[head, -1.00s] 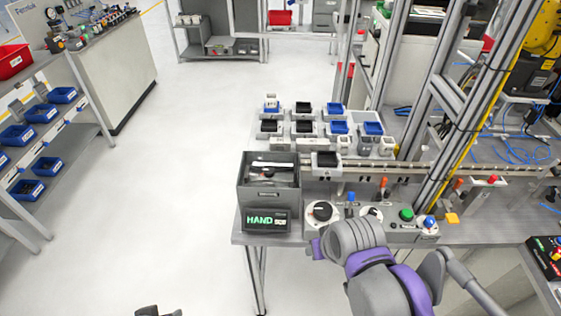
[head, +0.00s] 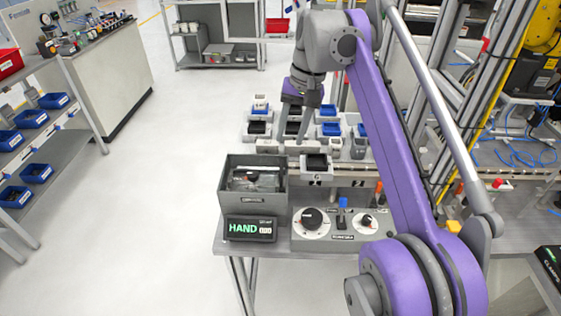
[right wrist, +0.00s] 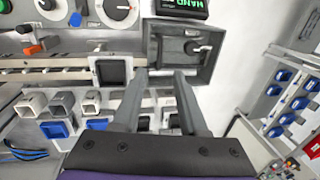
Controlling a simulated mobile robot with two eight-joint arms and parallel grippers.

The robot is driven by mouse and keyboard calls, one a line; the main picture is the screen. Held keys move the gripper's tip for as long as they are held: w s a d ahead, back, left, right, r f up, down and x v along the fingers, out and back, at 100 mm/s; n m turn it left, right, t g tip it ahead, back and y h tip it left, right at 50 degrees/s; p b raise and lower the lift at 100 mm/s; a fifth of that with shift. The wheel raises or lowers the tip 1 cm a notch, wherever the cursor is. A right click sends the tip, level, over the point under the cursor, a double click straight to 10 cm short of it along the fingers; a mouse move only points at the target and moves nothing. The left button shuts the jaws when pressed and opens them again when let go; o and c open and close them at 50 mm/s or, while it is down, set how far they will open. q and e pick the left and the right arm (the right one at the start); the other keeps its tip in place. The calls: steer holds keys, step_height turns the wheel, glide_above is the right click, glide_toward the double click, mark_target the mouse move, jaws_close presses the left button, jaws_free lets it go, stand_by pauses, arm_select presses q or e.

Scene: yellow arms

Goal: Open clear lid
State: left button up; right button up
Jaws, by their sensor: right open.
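A dark grey open-topped box (head: 230,190) stands at the front left of the bench, behind a display reading HAND (head: 249,229). A pale, see-through-looking panel (head: 255,179) shows inside its rim; I cannot tell for sure that this is the clear lid, or whether it is shut. The box also shows in the right wrist view (right wrist: 153,48), with a black-and-white part (right wrist: 198,47) inside. My right gripper (head: 291,138) points down, open and empty, behind and right of the box. Its fingers (right wrist: 157,76) appear near the box's edge in the right wrist view. My left gripper is out of view.
A small dark tray (head: 317,163) sits on the rail right of the box. A control panel with knobs (head: 338,240) is in front. Several blue and black bins stand behind the gripper. My right arm crosses the bench's right side. Floor left of the bench is clear.

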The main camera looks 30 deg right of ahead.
mark_target(282, 167)
steer(key=f, duration=0.2)
steer(key=a+f+b, duration=0.1)
steer(key=f, duration=0.5)
steer(key=shift+w+a+f, duration=0.2)
steer(key=shift+w+f, duration=0.05)
steer(key=shift+w, duration=0.15)
jaws_close()
stand_by(0.9)
